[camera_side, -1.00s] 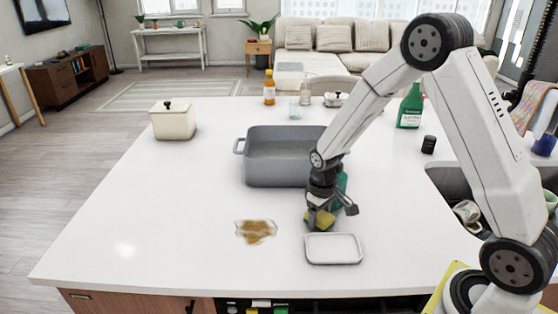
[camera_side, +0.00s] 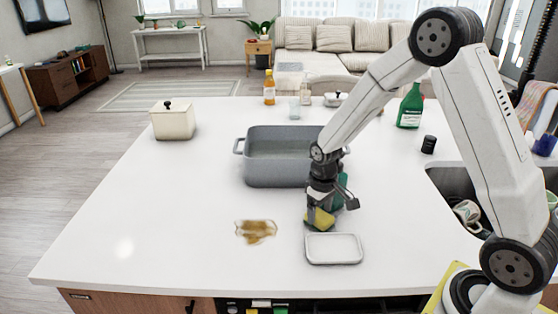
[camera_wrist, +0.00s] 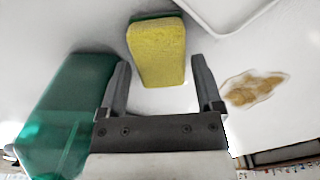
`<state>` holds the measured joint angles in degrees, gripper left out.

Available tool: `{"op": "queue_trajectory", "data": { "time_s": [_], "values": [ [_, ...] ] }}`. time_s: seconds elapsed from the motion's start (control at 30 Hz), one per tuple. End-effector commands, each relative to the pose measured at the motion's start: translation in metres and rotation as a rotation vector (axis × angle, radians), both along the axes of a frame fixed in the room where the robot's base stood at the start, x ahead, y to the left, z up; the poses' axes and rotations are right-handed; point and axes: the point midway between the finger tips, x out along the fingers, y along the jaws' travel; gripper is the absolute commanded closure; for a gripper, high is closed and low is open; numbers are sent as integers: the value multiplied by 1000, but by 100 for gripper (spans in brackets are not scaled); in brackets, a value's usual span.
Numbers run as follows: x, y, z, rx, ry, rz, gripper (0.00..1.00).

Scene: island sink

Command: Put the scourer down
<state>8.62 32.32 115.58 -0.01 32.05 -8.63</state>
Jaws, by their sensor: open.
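The scourer (camera_side: 319,219), yellow with a green side, is on the white counter just behind the white tray. In the wrist view the scourer (camera_wrist: 157,52) lies ahead of and partly between my two fingertips, with gaps to both fingers. My gripper (camera_wrist: 160,75) is open. In the side view my gripper (camera_side: 330,200) is low over the counter at the scourer and hides part of it.
A white tray (camera_side: 334,261) lies in front of the scourer. A brown spill (camera_side: 256,232) is to the left. A green translucent bottle (camera_wrist: 75,110) stands close beside my gripper. A grey basin (camera_side: 258,165) is behind.

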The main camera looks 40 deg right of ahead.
Motion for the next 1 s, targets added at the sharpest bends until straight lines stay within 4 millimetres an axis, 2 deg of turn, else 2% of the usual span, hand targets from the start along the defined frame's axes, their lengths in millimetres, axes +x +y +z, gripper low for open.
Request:
{"op": "queue_trajectory", "data": {
  "time_s": [0.6, 0.8, 1.0],
  "values": [
    [0, 0, 86, 0, -2, 0, 16],
    [0, 0, 101, 0, -1, 0, 16],
    [0, 0, 103, 0, 1, 0, 16]
  ]
}}
